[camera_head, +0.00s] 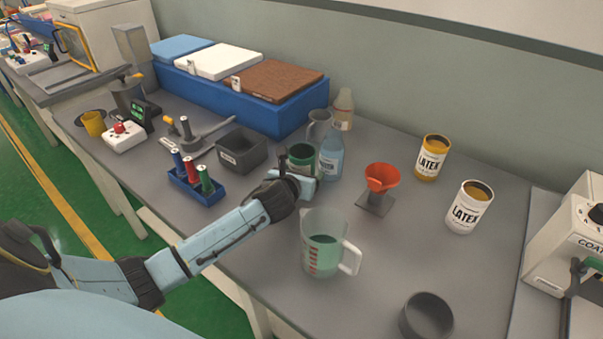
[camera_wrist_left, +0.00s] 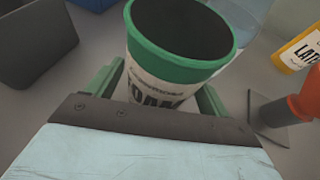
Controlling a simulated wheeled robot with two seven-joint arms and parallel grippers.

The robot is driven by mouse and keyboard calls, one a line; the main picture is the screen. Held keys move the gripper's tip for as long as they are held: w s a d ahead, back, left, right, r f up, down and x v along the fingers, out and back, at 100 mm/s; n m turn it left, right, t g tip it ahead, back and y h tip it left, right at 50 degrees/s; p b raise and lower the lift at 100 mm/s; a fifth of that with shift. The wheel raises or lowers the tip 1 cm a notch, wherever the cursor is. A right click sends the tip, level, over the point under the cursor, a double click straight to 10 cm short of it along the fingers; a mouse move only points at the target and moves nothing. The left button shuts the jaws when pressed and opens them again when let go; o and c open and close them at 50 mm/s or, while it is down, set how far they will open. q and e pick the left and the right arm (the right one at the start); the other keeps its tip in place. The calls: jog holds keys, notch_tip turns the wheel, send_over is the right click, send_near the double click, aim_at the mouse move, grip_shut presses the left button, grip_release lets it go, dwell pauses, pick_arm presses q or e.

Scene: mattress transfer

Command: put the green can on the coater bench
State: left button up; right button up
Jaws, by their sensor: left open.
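The green can (camera_head: 302,154), white-labelled with a green rim and a dark open top, stands upright on the grey table near the blue bottle. It fills the middle of the left wrist view (camera_wrist_left: 180,70). My left gripper (camera_head: 304,178) is at the near side of the can, jaws open, with one finger showing on each side of it in the wrist view. The fingertips are hidden behind the can. The coater bench (camera_head: 533,235) is at the right edge, bearing a white coater machine (camera_head: 560,245).
A red funnel (camera_head: 382,177), two latex cans (camera_head: 432,160) (camera_head: 467,212), a measuring jug (camera_head: 321,250) and a dark bowl (camera_head: 427,318) stand to the right. A dark bin (camera_head: 241,150) is left.

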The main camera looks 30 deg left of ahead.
pick_arm(q)
jog(key=shift+r, duration=0.2)
jog(key=p+v, duration=0.2)
jog(key=v, duration=0.9)
jog(key=shift+s, duration=0.1)
jog(key=shift+s+d+r, duration=0.1)
jog(key=shift+s+r, duration=0.05)
jog(key=shift+s, duration=0.2)
